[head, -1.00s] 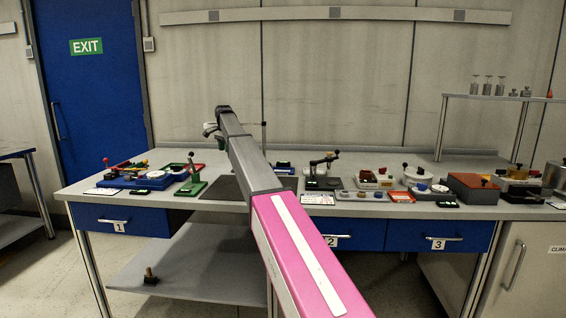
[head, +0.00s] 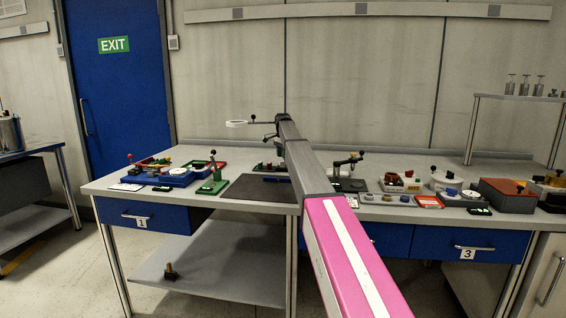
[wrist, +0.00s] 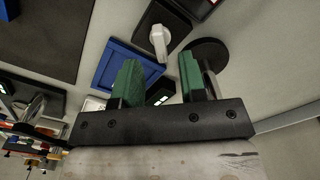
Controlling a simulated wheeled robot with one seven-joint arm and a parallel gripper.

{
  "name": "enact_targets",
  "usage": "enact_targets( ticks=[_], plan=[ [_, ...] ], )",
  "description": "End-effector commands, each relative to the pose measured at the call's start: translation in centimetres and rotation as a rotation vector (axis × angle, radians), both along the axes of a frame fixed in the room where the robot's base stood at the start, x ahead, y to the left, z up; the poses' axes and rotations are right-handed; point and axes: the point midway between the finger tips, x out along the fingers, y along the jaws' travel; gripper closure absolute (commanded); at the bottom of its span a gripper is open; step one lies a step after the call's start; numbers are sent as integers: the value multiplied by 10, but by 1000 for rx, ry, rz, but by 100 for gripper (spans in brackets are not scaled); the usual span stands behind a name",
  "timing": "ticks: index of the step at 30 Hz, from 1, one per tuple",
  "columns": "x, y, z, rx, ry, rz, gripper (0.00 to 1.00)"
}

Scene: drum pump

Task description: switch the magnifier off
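The magnifier (head: 236,123) appears to be the white ring in the head view, raised above the back of the bench, with a small dark knob beside it. Its support runs right and is hidden behind my arm. My gripper is mostly hidden there. In the wrist view, my gripper (wrist: 159,78) has two green fingers spread apart with nothing held between them. Beyond the fingertips are a white lever-like piece (wrist: 159,40) on a dark base and a black round disc (wrist: 205,55). I cannot tell whether either belongs to the magnifier.
A blue square tray (wrist: 108,66) lies beyond the left finger. A dark mat (head: 258,193) covers part of the bench. A green stand (head: 213,186) and blue fixture (head: 165,179) stand left. A black-armed device (head: 347,172) and white round pot (head: 446,182) stand right of my arm.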

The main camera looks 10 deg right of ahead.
Motion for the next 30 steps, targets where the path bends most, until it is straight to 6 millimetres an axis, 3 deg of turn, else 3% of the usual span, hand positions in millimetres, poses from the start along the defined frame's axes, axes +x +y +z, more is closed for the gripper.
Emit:
enact_targets(
  ticks=[6, 16, 17, 20, 30],
  plan=[
    [0, 0, -31, 0, 0, 0, 62],
    [0, 0, -37, 0, 0, 0, 62],
    [0, 0, -36, 0, 0, 0, 68],
    [0, 0, -36, 0, 0, 0, 100],
    [0, 0, -36, 0, 0, 19, 100]
  ],
)
